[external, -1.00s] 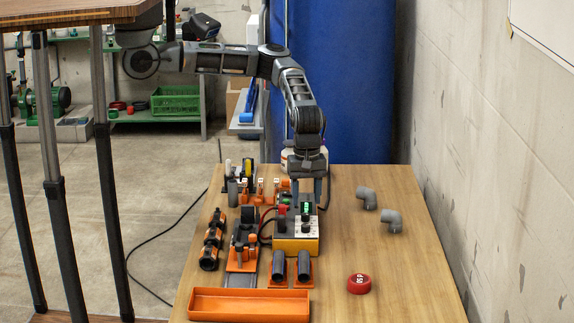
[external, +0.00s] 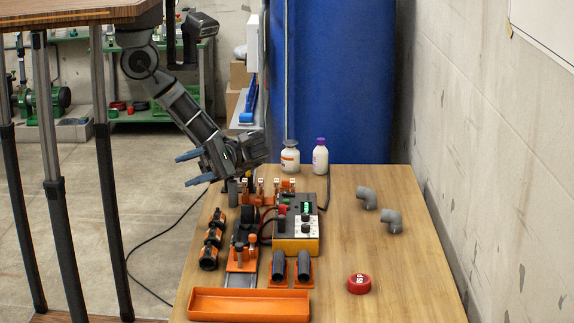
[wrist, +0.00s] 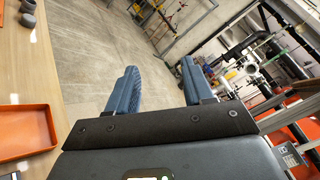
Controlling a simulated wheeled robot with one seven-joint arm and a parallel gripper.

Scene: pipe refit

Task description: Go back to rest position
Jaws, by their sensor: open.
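My gripper (external: 190,170) is at the left of the wooden table in the external view, above its far left edge and over the floor side. Its two blue fingers point left and are apart, with nothing between them. In the wrist view the open fingers (wrist: 157,88) point out over the bare concrete floor. My arm is folded down from the shoulder near the raised wooden top at upper left.
The table (external: 345,240) holds a yellow-based meter box (external: 296,240), an orange tray (external: 250,304), a red cap (external: 359,284), grey elbows (external: 390,219), two bottles (external: 320,157) and several orange fixtures.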

